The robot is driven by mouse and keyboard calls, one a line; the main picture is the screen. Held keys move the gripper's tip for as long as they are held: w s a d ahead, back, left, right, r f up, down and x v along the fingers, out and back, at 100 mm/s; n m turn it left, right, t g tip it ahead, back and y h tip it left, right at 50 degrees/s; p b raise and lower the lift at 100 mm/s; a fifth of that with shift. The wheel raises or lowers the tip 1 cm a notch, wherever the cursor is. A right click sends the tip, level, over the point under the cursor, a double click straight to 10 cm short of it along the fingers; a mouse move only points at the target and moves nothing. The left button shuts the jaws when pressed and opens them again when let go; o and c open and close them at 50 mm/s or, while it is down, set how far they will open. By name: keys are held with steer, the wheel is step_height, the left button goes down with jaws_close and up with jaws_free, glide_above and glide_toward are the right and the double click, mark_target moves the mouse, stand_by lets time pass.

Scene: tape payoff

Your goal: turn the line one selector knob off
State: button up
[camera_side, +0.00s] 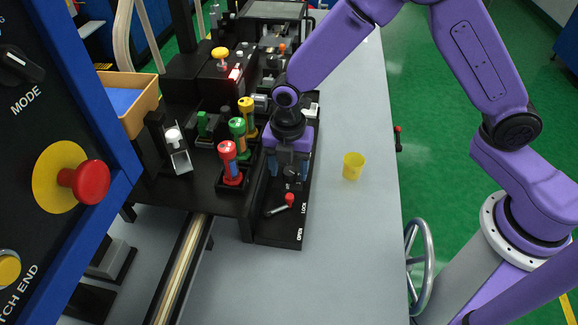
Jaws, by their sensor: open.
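My gripper (288,168) points down over the narrow black panel (274,234) in the middle of the view. Its blue-grey fingers are apart. A small dark knob-like part (291,173) shows between and below the fingertips; I cannot tell whether they touch it. No line one label is readable there, so I cannot tell for sure that this is the selector knob. A black knob marked MODE (18,64) sits on the blue-framed panel at the upper left, far from my gripper.
A red-tipped lever (281,205) lies near the LOCK and OPEN marks. Red (229,164), green (238,138) and yellow (247,117) handled pieces stand left of my gripper. A yellow cup (353,166) stands right on the grey table, with clear room around it.

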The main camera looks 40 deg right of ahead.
steer(key=shift+f, duration=0.15)
steer(key=shift+c, duration=0.2)
steer(key=c, duration=1)
steer(key=shift+m, duration=0.4)
steer(key=m, duration=0.5)
steer(key=shift+m, duration=0.3)
steer(key=m, duration=0.5)
steer(key=shift+w, duration=0.1)
steer(key=shift+m, duration=0.4)
